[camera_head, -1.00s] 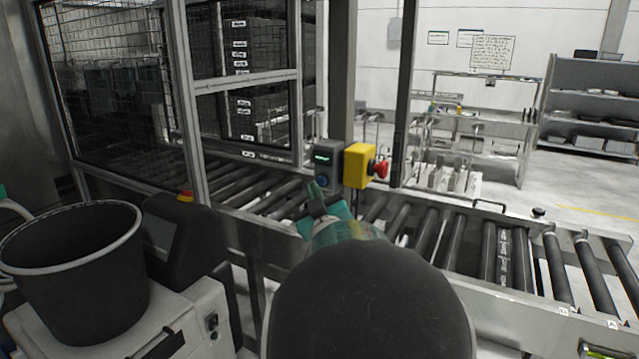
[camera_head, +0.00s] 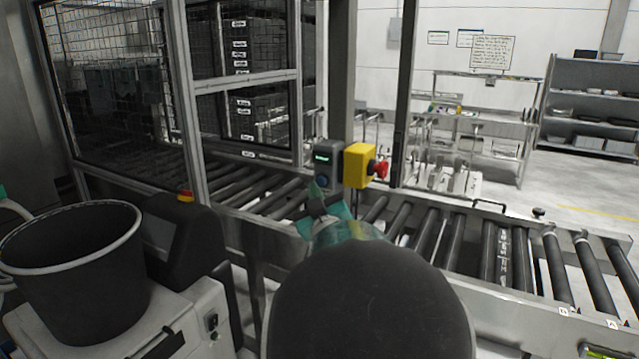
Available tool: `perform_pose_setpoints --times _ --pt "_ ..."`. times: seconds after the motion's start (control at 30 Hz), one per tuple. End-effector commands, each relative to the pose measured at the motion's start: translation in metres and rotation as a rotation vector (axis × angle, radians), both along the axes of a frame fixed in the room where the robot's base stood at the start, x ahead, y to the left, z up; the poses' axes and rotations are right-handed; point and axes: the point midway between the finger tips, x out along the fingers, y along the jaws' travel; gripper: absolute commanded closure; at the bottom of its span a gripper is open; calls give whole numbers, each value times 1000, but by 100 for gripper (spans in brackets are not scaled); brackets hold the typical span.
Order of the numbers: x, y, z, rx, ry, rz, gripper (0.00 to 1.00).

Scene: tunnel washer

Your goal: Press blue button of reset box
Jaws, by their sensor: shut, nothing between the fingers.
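The reset box (camera_head: 327,157) is a small dark grey box with a lit green display, mounted on the post beside the conveyor. Its blue button (camera_head: 322,181) shows low on its front face, just above my fingertips and partly hard to make out. My gripper (camera_head: 316,190) is teal and dark, shut and empty, with its tips pointing up at the lower part of the box. The tips look very near the button; I cannot tell whether they touch it.
A yellow box with a red emergency stop (camera_head: 381,169) is right of the reset box. The roller conveyor (camera_head: 430,232) runs below, behind a metal rail. A mesh guard (camera_head: 110,90) stands left. A black bucket (camera_head: 70,265) and a dark panel (camera_head: 180,235) stand front left.

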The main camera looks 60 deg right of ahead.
Motion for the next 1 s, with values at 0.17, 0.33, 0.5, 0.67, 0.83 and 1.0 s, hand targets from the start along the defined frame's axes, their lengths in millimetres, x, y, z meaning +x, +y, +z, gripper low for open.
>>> perform_pose_setpoints --times 0.17,0.33,0.5,0.67,0.83,1.0 --pt "0 0 0 0 0 0 100" --pt "0 -2 0 0 0 0 100" --pt "1 -8 0 -1 1 1 100" --pt "1 -9 0 0 0 0 100" --pt "1 -9 0 0 0 0 100" --pt "1 -10 0 0 0 0 100"
